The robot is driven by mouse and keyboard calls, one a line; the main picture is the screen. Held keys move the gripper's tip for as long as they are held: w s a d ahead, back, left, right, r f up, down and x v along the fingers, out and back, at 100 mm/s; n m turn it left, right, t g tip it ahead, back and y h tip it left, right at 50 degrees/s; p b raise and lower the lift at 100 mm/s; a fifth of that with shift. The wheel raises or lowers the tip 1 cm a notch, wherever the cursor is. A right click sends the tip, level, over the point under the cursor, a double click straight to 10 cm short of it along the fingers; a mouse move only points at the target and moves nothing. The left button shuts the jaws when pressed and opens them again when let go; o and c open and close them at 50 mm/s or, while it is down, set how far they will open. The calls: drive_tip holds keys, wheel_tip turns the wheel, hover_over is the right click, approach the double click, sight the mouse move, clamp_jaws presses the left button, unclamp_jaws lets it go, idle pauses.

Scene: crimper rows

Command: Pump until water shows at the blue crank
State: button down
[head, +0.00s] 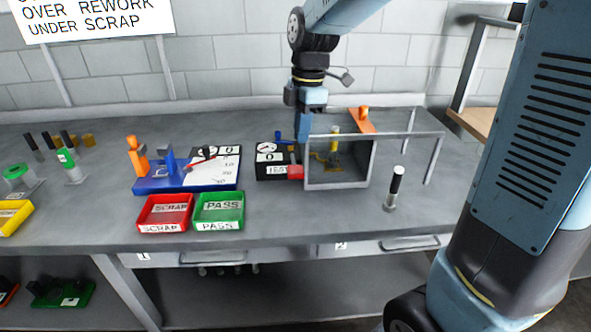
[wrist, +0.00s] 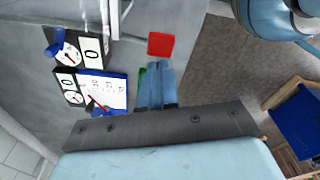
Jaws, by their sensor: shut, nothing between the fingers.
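The TEST box has a dial and a "0" display. A blue fixture (head: 165,187) with an orange upright, a blue upright and a red-pointer scale (head: 212,165) stands left of it.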

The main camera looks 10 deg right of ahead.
sight(300, 168)
drive_tip(key=shift+f, duration=0.15)
drive_tip(key=shift+s+a+f, duration=0.1)
drive_tip(key=shift+a+f, duration=0.1)
drive_tip(key=shift+f, duration=1.5)
drive_tip(key=shift+a+f, duration=0.15)
drive_tip(key=shift+f, duration=1.5)
drive_tip(key=shift+f, duration=2.15)
drive_tip(key=shift+d, duration=0.15)
